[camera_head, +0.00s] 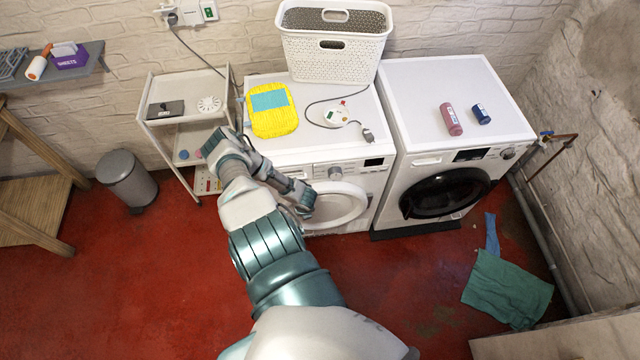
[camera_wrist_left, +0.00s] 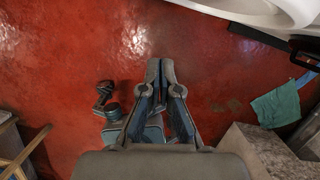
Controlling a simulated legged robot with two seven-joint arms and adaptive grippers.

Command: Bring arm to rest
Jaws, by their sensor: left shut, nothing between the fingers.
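My left arm (camera_head: 270,245) comes up from the bottom of the head view and bends back at its far end. My left gripper (camera_head: 304,207) hangs in front of the left white washing machine (camera_head: 377,181), near its round white door (camera_head: 342,206). In the left wrist view its fingers (camera_wrist_left: 160,66) are together and empty, above the bare red floor. Whether the gripper touches the door is unclear in the head view, but the wrist view shows clear floor around the fingertips. My right gripper is in neither view.
A second machine (camera_head: 455,80) with a dark door stands at right. A white basket (camera_head: 335,55), yellow pack (camera_head: 270,122) and small device sit on the left machine. A trolley (camera_head: 178,122) and bin (camera_head: 126,178) stand left. Green cloth (camera_head: 505,288) lies on the floor.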

